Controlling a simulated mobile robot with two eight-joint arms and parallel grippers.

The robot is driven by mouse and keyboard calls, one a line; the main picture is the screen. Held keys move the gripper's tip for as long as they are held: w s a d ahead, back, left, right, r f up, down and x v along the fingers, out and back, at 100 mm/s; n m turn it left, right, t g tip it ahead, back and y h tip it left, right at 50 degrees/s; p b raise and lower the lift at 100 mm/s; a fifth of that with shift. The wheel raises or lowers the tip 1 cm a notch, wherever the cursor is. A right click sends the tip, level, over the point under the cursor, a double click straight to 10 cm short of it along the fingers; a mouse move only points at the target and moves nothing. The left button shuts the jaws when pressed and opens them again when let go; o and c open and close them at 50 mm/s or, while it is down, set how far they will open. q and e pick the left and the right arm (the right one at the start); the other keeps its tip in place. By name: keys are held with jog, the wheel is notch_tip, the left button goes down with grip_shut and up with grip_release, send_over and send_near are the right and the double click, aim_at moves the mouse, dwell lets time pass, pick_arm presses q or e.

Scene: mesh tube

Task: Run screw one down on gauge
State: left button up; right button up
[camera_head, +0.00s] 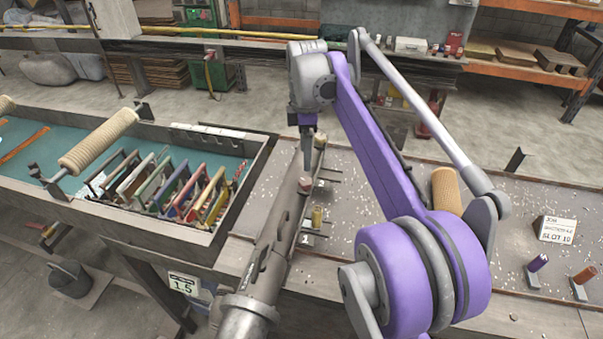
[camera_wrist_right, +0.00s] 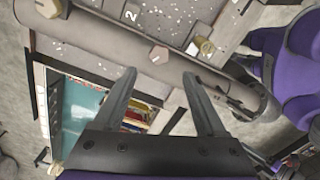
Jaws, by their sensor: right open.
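A long grey tube (camera_head: 268,245) runs from the bottom middle up and away in the head view, along the bench's left side. A brownish-pink hexagonal screw head (camera_head: 305,185) stands on it; it also shows in the wrist view (camera_wrist_right: 159,54). A yellowish screw (camera_head: 317,217) stands beside the tube near a plate marked 1 (camera_wrist_right: 191,49); a plate marked 2 (camera_wrist_right: 130,13) is farther along. My right gripper (camera_head: 307,165) hangs fingers down by the tube. In the wrist view its fingers (camera_wrist_right: 159,73) are apart and empty, with the hexagonal head beyond their tips. My left gripper is not seen.
A teal-lined tray (camera_head: 258,160) with several coloured frames lies left of the tube. A beige roll (camera_head: 446,190), a slot sign (camera_head: 556,230) and purple and orange pegs (camera_head: 538,262) stand on the right bench. My right arm covers the bench's middle.

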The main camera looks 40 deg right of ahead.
aim_at(306, 181)
notch_tip(306, 181, down, 9)
jog(key=shift+r, duration=0.15)
grip_shut()
dwell(0.5)
